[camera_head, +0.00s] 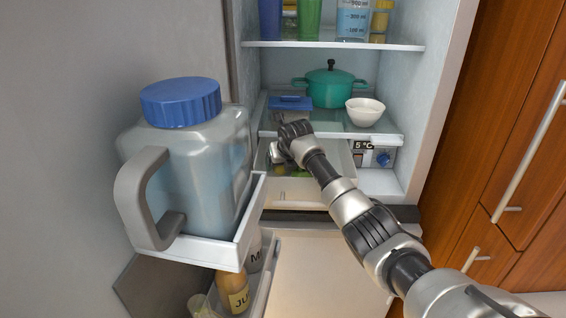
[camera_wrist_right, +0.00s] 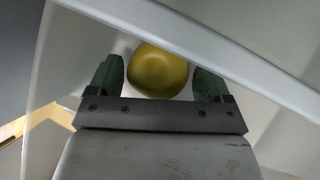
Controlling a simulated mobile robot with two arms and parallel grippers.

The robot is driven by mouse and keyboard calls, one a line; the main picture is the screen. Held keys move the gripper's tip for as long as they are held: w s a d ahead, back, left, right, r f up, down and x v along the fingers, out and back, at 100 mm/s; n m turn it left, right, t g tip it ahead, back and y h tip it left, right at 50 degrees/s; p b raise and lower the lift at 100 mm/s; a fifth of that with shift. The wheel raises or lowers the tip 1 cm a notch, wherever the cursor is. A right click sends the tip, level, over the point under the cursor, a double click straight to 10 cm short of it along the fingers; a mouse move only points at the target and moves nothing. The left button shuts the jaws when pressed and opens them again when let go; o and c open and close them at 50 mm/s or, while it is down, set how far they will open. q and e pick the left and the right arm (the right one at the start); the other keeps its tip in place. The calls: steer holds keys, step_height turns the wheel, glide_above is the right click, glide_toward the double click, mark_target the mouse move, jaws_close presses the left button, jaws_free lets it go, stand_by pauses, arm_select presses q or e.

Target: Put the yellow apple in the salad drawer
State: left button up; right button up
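The yellow apple (camera_wrist_right: 157,72) shows in the right wrist view between the two dark green fingers of my right gripper (camera_wrist_right: 158,82). The fingers stand apart, with a thin gap beside the apple. A pale edge crosses above the apple and hides its top. In the head view my right gripper (camera_head: 279,152) reaches into the fridge over the pulled-out salad drawer (camera_head: 300,193). Green and yellowish bits show in the drawer under the gripper, too small to tell apart. I cannot tell whether the apple rests on the drawer floor. My left gripper is not in view.
A glass shelf above the drawer holds a teal pot (camera_head: 330,88), a white bowl (camera_head: 365,111) and a blue-lidded box (camera_head: 290,103). The open fridge door at left carries a large jug (camera_head: 190,170) and bottles (camera_head: 236,289). Wooden cabinets (camera_head: 500,130) stand at right.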

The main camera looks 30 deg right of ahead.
steer(key=shift+o, duration=0.3)
steer(key=shift+r, duration=0.15)
steer(key=b+v, duration=0.2)
steer(key=v, duration=1)
stand_by(0.8)
